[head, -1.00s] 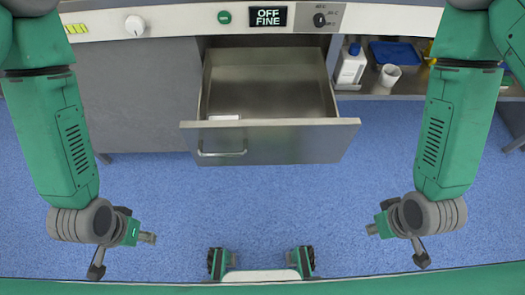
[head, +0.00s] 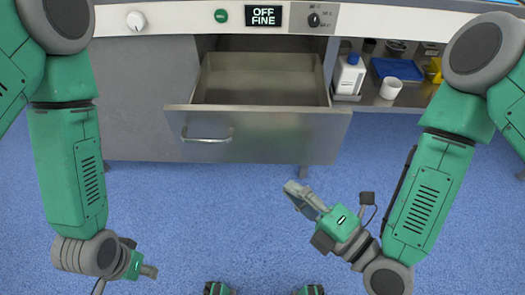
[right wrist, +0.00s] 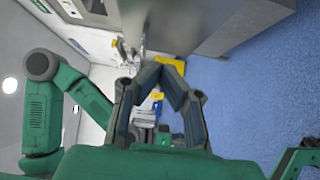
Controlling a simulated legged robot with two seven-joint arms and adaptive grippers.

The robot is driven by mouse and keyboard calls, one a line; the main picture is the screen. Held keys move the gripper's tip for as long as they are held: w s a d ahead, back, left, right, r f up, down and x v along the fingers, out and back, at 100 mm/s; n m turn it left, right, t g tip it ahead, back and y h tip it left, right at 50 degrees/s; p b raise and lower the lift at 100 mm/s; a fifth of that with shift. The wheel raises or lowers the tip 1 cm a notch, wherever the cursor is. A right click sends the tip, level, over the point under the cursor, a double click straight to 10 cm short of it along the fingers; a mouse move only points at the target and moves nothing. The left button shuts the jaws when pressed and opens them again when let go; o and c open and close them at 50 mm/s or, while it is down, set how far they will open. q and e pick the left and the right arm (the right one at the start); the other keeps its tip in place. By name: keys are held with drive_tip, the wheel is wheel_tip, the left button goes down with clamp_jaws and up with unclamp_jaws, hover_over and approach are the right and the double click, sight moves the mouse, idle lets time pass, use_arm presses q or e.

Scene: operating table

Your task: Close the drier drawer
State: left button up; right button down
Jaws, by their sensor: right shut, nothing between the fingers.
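The metal drier drawer (head: 258,138) is pulled out under the white control panel, with its inside showing from above. A bar handle (head: 207,135) is on the left part of its front. My right gripper (head: 291,188) is below the drawer front's right half in the head view, with a small gap between them in the picture, and is empty. In the right wrist view its fingers (right wrist: 162,64) come together at the tips. My left gripper (head: 149,271) hangs low at the left, away from the drawer; its fingers are too small to judge.
The control panel (head: 180,20) has a knob, a green button and an "OFF FINE" display. A shelf at the right holds a white bottle (head: 350,76), a white cup (head: 391,88) and a blue tray (head: 397,69). The blue floor (head: 230,220) before the drawer is clear.

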drive_tip(key=b, duration=0.3)
approach(250, 136)
drive_tip(key=x, duration=0.6)
drive_tip(key=shift+s+a+f, duration=0.2)
drive_tip(key=shift+s+a, duration=0.05)
drive_tip(key=shift+a, duration=0.15)
drive_tip(key=shift+w+d, duration=0.15)
drive_tip(key=shift+w, duration=0.45)
drive_tip(key=shift+r, duration=0.1)
drive_tip(key=shift+w+a, duration=0.15)
drive_tip(key=shift+a, duration=0.05)
